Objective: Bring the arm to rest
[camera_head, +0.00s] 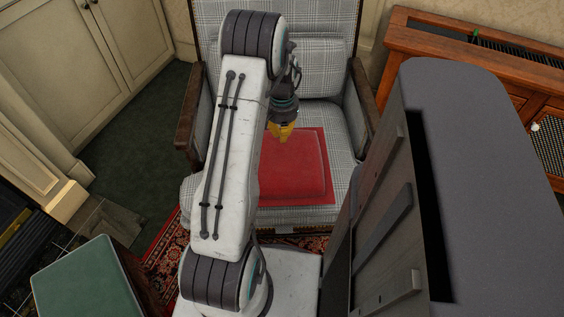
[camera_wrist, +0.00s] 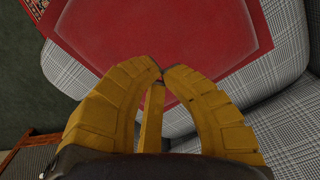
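My gripper (camera_head: 281,132) hangs at the end of my bent white arm, pointing down above the seat of a grey plaid armchair (camera_head: 322,75). In the wrist view its yellow fingers (camera_wrist: 162,73) curve in until their tips meet, with nothing between them. A flat red cushion or pad (camera_head: 298,170) lies on the seat under and in front of the gripper. It also shows in the wrist view (camera_wrist: 165,35), beyond the fingertips. The gripper looks apart from it; the exact height is hard to tell.
The chair's wooden armrests (camera_head: 190,120) stand either side. A wooden cabinet with lattice doors (camera_head: 470,40) is at the right. A green-topped stool or box (camera_head: 85,285) is at the lower left. Pale cupboards (camera_head: 70,50) line the left. Green carpet (camera_head: 135,165) is clear between.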

